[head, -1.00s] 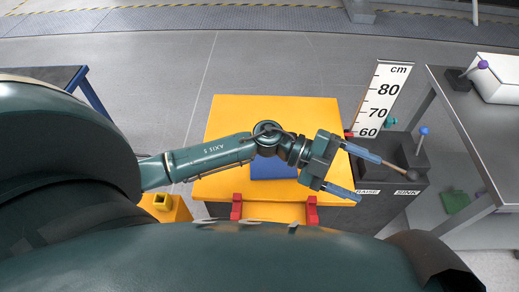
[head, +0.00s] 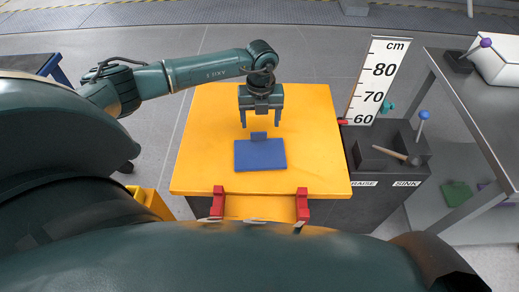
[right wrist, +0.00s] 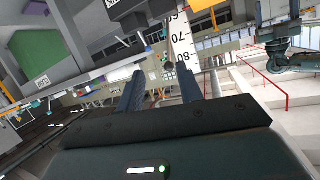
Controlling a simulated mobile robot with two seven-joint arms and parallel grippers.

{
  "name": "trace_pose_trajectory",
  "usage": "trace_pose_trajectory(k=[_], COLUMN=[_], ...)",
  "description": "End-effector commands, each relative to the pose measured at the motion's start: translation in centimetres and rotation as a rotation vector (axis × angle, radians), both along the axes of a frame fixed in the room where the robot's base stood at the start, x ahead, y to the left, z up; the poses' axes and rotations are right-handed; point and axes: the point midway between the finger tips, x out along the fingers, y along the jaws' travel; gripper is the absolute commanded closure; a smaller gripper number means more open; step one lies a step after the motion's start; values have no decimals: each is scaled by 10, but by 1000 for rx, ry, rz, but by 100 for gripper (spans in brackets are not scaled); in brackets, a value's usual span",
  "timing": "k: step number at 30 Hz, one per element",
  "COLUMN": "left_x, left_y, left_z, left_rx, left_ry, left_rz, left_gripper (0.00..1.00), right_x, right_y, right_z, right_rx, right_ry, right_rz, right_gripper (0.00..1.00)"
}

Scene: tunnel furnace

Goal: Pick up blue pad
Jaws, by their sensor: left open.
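The blue pad (head: 260,157) lies flat on the yellow tabletop (head: 210,130). A small upright blue tab (head: 259,137) stands at its far edge. My left gripper (head: 261,123) points down over the table just beyond the pad, in line with the tab. Its two fingers are spread, with nothing between them. I cannot tell how high the tips are above the tab. My right gripper (right wrist: 172,82) shows only in the right wrist view, fingers apart and empty, away from the pad.
Two red brackets (head: 218,203) (head: 303,204) stand at the table's near edge. A control box (head: 375,180) with a lever and a blue-knobbed stick is on the right, by a centimetre scale (head: 377,80). A grey bench (head: 480,110) stands further right.

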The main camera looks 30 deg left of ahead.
Motion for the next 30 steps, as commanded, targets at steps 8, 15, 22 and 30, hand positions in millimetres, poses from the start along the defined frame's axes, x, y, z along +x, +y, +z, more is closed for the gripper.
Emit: trace_pose_trajectory(k=[8, 15, 22, 30], left_x=[-2, -3, -3, -3], left_y=[3, 4, 5, 5], left_z=[-26, -58, -60, -60], left_rx=[-1, -2, -2, -2], left_ry=[1, 0, -2, -2], left_rz=[1, -1, -1, -1], left_gripper=[29, 29, 29, 46], right_x=[-1, -2, -2, -1], right_y=[-1, -2, -3, -4], right_z=[-1, 0, 3, 3], right_rx=[-1, -2, -4, -5], right_ry=[-6, -20, -27, -28], right_rz=[-2, -4, -8, -8], right_gripper=[64, 64, 64, 64])
